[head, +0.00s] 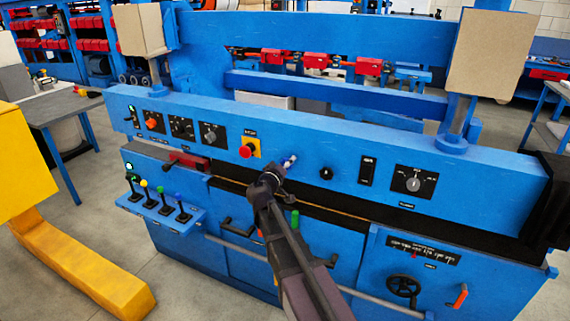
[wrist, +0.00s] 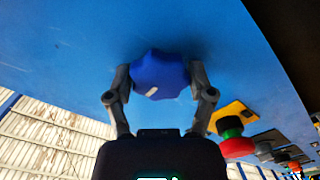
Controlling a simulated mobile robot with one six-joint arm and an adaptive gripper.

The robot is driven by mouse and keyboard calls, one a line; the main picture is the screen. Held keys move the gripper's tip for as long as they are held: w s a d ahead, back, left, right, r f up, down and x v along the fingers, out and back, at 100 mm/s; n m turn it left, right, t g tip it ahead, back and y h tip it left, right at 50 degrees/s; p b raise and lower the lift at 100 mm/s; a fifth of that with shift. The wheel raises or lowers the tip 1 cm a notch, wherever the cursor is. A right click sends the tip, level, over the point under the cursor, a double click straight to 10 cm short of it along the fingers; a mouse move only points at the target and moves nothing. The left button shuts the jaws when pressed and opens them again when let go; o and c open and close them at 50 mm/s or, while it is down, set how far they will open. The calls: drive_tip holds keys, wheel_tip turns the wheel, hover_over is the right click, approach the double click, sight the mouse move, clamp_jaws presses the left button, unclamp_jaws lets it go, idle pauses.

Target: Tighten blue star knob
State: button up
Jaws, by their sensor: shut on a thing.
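The blue star knob (wrist: 160,75) sits on the blue panel face in the wrist view, with a small white mark on it. My gripper (wrist: 158,82) has one finger on each side of the knob and is shut on it. In the head view, my gripper (head: 279,171) reaches the front of the blue machine's panel (head: 300,145). There the knob (head: 289,160) shows only as a small blue piece at the fingertips, mostly hidden.
A red emergency button (head: 246,151) on a yellow plate is left of my gripper; a black knob (head: 326,173) and a dial (head: 413,183) are right of it. Several levers (head: 155,202) stand on a lower left shelf. A handwheel (head: 403,287) is at the lower right.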

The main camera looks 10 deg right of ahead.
drive_tip(key=o, duration=1.1)
drive_tip(key=shift+f, duration=0.1)
drive_tip(key=v, duration=1.2)
